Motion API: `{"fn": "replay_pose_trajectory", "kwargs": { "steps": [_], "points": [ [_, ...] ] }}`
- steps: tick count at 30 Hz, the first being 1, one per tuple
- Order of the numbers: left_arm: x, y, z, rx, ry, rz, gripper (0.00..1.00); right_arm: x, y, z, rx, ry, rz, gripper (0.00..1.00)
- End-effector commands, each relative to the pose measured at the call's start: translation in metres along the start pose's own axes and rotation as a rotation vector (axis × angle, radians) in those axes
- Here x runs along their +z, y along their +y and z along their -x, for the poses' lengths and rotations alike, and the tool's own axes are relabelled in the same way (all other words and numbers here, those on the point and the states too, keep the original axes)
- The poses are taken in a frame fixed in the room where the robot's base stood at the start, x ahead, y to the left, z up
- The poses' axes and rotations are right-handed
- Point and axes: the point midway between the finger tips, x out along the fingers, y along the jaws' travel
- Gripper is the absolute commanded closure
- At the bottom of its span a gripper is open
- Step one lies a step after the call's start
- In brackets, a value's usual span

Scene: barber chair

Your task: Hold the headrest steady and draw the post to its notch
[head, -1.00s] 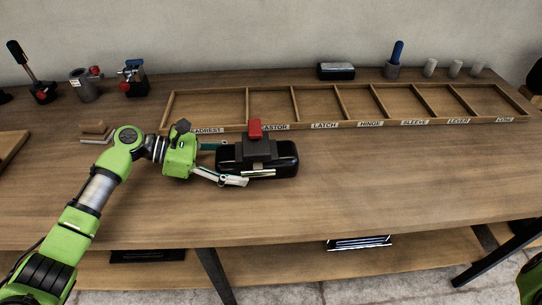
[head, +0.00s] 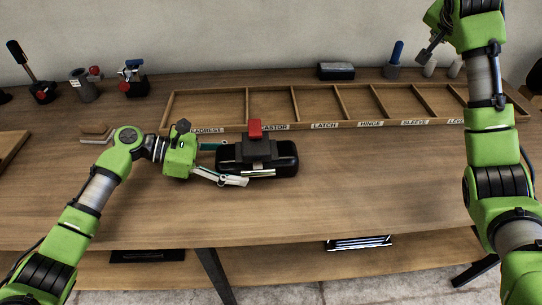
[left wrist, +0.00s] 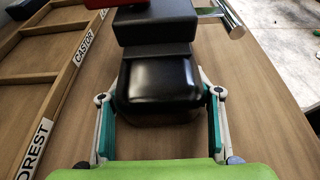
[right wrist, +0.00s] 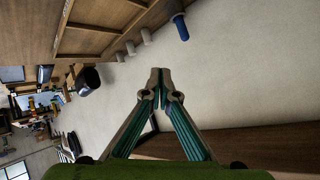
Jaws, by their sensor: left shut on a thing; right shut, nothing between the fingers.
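The black padded headrest (head: 287,160) lies on the bench, with a dark grey block and a red piece (head: 255,128) on top. My left gripper (head: 226,165) is shut on its left end; the left wrist view shows one finger on each side of the glossy headrest (left wrist: 160,82). A bright metal rod, seemingly the post (head: 258,173), shows at the block's front side; it also shows in the left wrist view (left wrist: 228,16). The notch cannot be made out. My right gripper (right wrist: 160,78) is shut and empty, raised high at the right, away from the headrest.
A labelled wooden compartment tray (head: 315,121) lies behind the headrest. Clamp-like tools (head: 134,80) stand at the back left. A black box (head: 336,71), a cup with a blue-handled tool (head: 396,52) and grey cylinders stand at the back. The bench front is clear.

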Motion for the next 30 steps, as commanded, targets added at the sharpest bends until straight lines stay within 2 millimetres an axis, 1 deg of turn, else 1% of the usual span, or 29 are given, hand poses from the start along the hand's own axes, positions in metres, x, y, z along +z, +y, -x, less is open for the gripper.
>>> {"fn": "replay_pose_trajectory", "kwargs": {
  "steps": [1, 2, 3, 5, 6, 8, 9, 11, 12, 14, 15, 17, 18, 21, 24, 27, 30],
  "points": [
    [0.002, 0.001, 0.001, 0.001, -0.002, -0.001, 0.86, 0.019, -0.037, 0.021, -0.07, -0.038, 0.023, 1.0],
    [0.002, 0.001, 0.001, 0.001, -0.002, -0.001, 0.86, 0.032, -0.057, 0.034, -0.108, -0.066, 0.038, 1.0],
    [0.002, 0.001, 0.001, 0.001, -0.002, -0.001, 0.86, 0.052, -0.082, 0.051, -0.156, -0.106, 0.062, 1.0],
    [0.002, 0.001, 0.001, 0.001, -0.002, -0.001, 0.86, 0.084, -0.114, 0.08, -0.219, -0.17, 0.106, 1.0],
    [0.002, 0.001, 0.001, 0.001, -0.002, -0.001, 0.86, 0.107, -0.132, 0.1, -0.257, -0.215, 0.141, 1.0],
    [0.002, 0.001, 0.001, 0.001, -0.002, -0.001, 0.86, 0.144, -0.154, 0.133, -0.304, -0.284, 0.205, 1.0],
    [0.002, 0.001, 0.001, 0.001, -0.002, -0.001, 0.86, 0.17, -0.165, 0.155, -0.328, -0.332, 0.254, 1.0],
    [0.001, 0.001, 0.001, 0.001, -0.002, -0.001, 0.86, 0.211, -0.174, 0.188, -0.353, -0.403, 0.338, 1.0],
    [0.001, 0.001, 0.001, 0.001, -0.002, -0.001, 0.86, 0.237, -0.174, 0.209, -0.358, -0.447, 0.397, 1.0],
    [0.001, 0.001, 0.001, 0.001, -0.002, -0.001, 0.86, 0.273, -0.169, 0.236, -0.355, -0.508, 0.488, 1.0],
    [0.001, 0.001, 0.001, 0.001, -0.002, -0.001, 0.86, 0.294, -0.161, 0.252, -0.345, -0.542, 0.546, 1.0],
    [0.001, 0.001, 0.001, 0.001, -0.002, -0.001, 0.86, 0.321, -0.148, 0.271, -0.321, -0.585, 0.629, 1.0],
    [0.002, 0.001, 0.001, 0.001, -0.002, -0.001, 0.86, 0.335, -0.138, 0.281, -0.303, -0.608, 0.678, 1.0],
    [0.002, 0.0, 0.001, 0.001, -0.003, -0.001, 0.86, 0.359, -0.114, 0.298, -0.256, -0.647, 0.778, 1.0],
    [0.002, 0.0, 0.001, 0.001, -0.003, -0.001, 0.86, 0.372, -0.097, 0.307, -0.22, -0.669, 0.84, 1.0],
    [0.002, 0.0, 0.0, 0.001, -0.003, -0.001, 0.86, 0.379, -0.089, 0.308, -0.201, -0.679, 0.866, 1.0],
    [0.002, 0.0, 0.0, 0.001, -0.003, -0.001, 0.86, 0.387, -0.085, 0.302, -0.196, -0.684, 0.872, 1.0]
  ]
}}
